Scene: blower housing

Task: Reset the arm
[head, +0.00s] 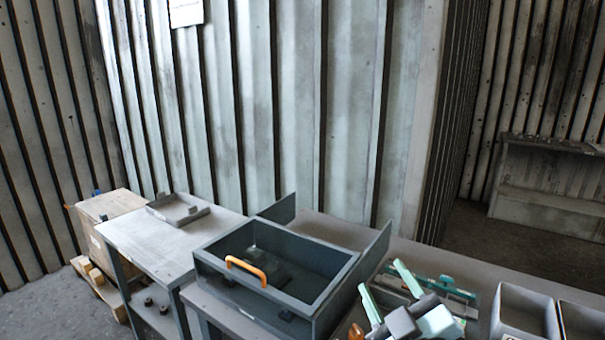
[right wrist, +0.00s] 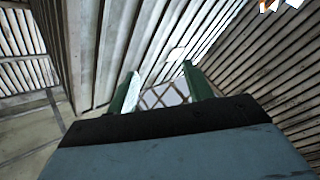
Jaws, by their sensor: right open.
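My right gripper (head: 380,276) is at the lower right of the head view, over the workbench. Its two pale green fingers stand apart and point up, with nothing between them. In the right wrist view, the same gripper (right wrist: 159,70) shows two green fingers spread, with only wall and a bright lattice patch behind them. My left gripper is in neither view.
A dark grey open box (head: 207,257) with an orange handle (head: 246,271) stands left of my right gripper. A green fixture (head: 452,288) lies behind it. A grey bin (head: 525,310) is to its right. A side table (head: 150,241) holds a shallow tray (head: 178,209).

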